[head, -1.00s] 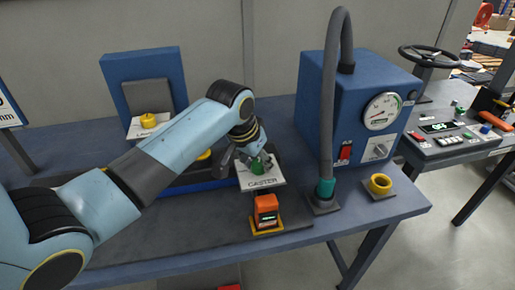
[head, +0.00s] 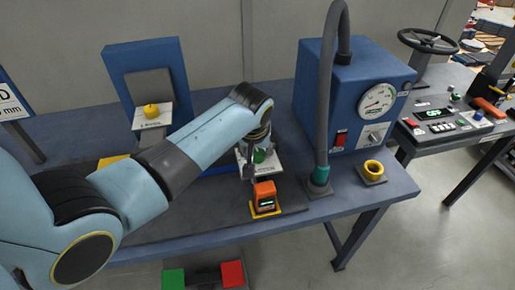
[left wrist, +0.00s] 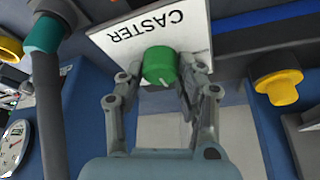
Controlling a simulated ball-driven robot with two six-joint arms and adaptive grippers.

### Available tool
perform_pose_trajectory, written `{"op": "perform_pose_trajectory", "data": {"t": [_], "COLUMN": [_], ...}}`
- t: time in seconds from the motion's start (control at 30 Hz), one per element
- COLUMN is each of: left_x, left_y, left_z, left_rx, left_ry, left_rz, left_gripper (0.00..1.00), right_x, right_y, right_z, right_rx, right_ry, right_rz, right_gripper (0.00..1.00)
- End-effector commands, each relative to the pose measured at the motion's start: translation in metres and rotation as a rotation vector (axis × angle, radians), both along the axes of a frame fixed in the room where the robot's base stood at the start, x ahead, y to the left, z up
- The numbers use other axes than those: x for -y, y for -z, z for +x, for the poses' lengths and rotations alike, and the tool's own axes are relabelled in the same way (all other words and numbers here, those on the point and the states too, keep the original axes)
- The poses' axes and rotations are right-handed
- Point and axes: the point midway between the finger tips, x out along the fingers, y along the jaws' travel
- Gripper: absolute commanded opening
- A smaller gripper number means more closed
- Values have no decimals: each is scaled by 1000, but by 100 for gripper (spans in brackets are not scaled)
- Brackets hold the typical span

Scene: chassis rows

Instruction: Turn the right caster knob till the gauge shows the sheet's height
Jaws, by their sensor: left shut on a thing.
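The caster knob (head: 259,156) is green and stands on a white plate marked CASTER (head: 267,166). It also shows in the left wrist view (left wrist: 160,64), with a short white mark near its lower edge. My left gripper (head: 251,160) is shut on it, one finger on each side; the fingers also show in the left wrist view (left wrist: 158,78). An orange device with a small dark display (head: 264,195) sits in front of the plate; its reading is too small to tell. A sign (head: 10,103) at the far left shows "mm", cut off by the frame edge. My right gripper is out of view.
A blue cabinet (head: 338,78) with a round dial (head: 377,100) stands to the right. A yellow knob (head: 151,111) is at back left. Green and red pedals (head: 232,273) are below.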

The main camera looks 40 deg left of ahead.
Motion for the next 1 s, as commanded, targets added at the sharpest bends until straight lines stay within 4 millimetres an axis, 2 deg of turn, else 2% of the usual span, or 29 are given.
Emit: {"op": "perform_pose_trajectory", "data": {"t": [0.23,0.27,0.43,0.77,0.87,1.0], "left_x": [0,0,0,1,3,8], "left_y": [0,0,0,-4,-14,-41], "left_z": [1,1,1,-1,-5,-14], "left_rx": [2,2,1,0,2,4], "left_ry": [1,1,1,2,2,3], "left_rz": [0,0,0,1,0,0], "left_gripper": [4,38,59,59,59,59], "right_x": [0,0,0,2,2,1], "right_y": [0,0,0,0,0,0], "right_z": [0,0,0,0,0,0], "right_rx": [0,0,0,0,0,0], "right_ry": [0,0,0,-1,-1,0], "right_rz": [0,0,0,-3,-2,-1], "right_gripper": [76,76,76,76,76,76]}}
